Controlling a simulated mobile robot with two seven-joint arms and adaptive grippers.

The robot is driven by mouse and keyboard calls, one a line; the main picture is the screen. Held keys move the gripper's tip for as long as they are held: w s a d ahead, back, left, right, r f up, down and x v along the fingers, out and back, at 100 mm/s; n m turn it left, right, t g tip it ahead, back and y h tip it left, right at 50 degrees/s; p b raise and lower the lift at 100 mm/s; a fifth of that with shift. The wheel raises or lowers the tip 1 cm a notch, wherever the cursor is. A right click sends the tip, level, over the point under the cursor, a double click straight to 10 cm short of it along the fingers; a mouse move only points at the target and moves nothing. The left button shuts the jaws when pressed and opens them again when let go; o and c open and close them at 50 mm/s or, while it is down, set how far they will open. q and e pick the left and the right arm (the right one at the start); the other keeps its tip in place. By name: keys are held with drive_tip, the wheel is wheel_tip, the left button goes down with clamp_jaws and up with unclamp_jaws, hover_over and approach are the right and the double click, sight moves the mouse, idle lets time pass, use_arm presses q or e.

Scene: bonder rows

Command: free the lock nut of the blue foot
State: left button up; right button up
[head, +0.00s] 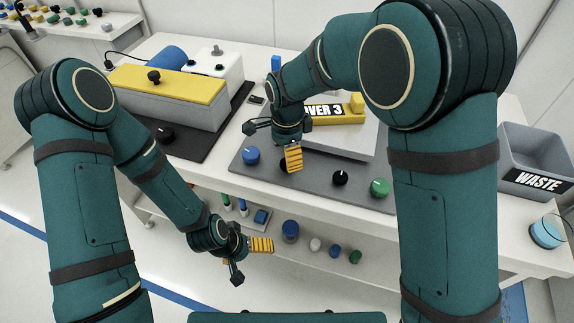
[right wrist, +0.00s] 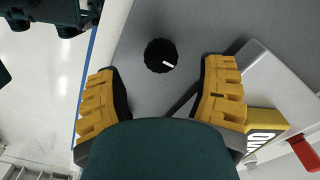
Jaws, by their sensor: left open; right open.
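On the dark grey panel (head: 310,182) in the head view stand a blue knob (head: 251,155), a black knob (head: 340,178) with a white mark, and a green knob (head: 380,187). On the shelf below are a blue round part (head: 290,231) and a smaller blue one (head: 335,251). I cannot tell which is the blue foot, or make out its lock nut. My right gripper (head: 278,148) is open above the panel. In the right wrist view a black knob (right wrist: 160,56) with a white mark shows ahead between its spread yellow fingers. My left gripper (head: 246,257) is open and empty before the shelf.
A yellow-topped machine (head: 170,90) stands at the left. A grey waste bin (head: 535,160) is at the right. White (head: 315,244) and green (head: 355,257) round parts sit on the shelf.

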drive_tip(key=shift+f+b, duration=0.35)
drive_tip(key=shift+f, duration=1.75)
drive_tip(key=c, duration=1.2)
